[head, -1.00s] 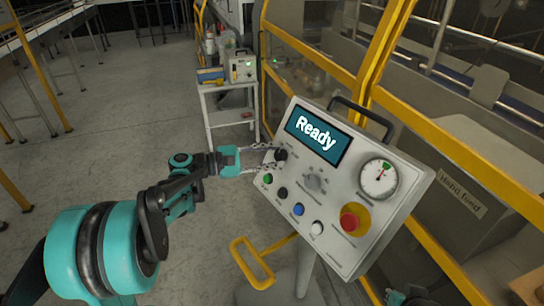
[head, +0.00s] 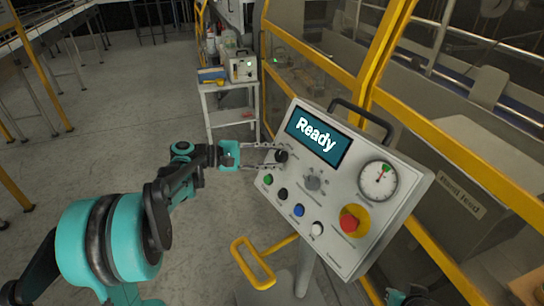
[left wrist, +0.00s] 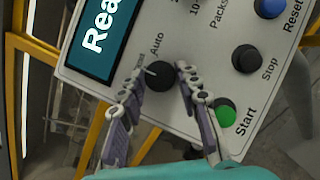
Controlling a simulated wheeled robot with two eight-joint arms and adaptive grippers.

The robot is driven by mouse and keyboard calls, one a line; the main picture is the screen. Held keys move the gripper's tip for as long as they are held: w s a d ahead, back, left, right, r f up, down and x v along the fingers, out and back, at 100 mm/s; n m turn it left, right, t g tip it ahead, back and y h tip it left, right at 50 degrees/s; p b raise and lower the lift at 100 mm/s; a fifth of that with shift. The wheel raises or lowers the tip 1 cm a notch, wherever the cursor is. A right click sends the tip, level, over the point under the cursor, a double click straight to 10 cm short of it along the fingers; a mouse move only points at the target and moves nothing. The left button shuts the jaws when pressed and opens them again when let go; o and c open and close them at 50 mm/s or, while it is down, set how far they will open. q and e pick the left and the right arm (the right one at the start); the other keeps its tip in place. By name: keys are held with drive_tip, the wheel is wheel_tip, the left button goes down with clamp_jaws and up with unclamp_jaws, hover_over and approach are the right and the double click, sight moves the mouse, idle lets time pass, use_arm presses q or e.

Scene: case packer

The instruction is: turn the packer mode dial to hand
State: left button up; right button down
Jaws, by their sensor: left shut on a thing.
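The packer mode dial (head: 281,156) is a black knob at the upper left of the grey control panel (head: 262,192), below the screen. In the left wrist view the dial (left wrist: 160,76) sits between my left fingers, with the word "Auto" printed beside it; another label is partly hidden by a finger. My left gripper (head: 277,157) is shut on the dial, a finger on each side; it also shows in the left wrist view (left wrist: 164,72). A sliver of my right arm shows at the bottom right of the head view; its gripper's fingers cannot be made out.
The screen (head: 318,136) reads "Ready". Green, black, blue and white buttons, a grey knob (head: 313,182), a gauge (head: 379,180) and a red emergency stop (head: 349,222) share the panel. A yellow handle (head: 252,262) projects below. Yellow guard frames stand behind.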

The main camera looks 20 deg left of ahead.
use_arm(q)
drive_tip(key=o, duration=1.2)
drive_tip(key=shift+c, duration=0.2)
drive_tip(key=v, duration=1.2)
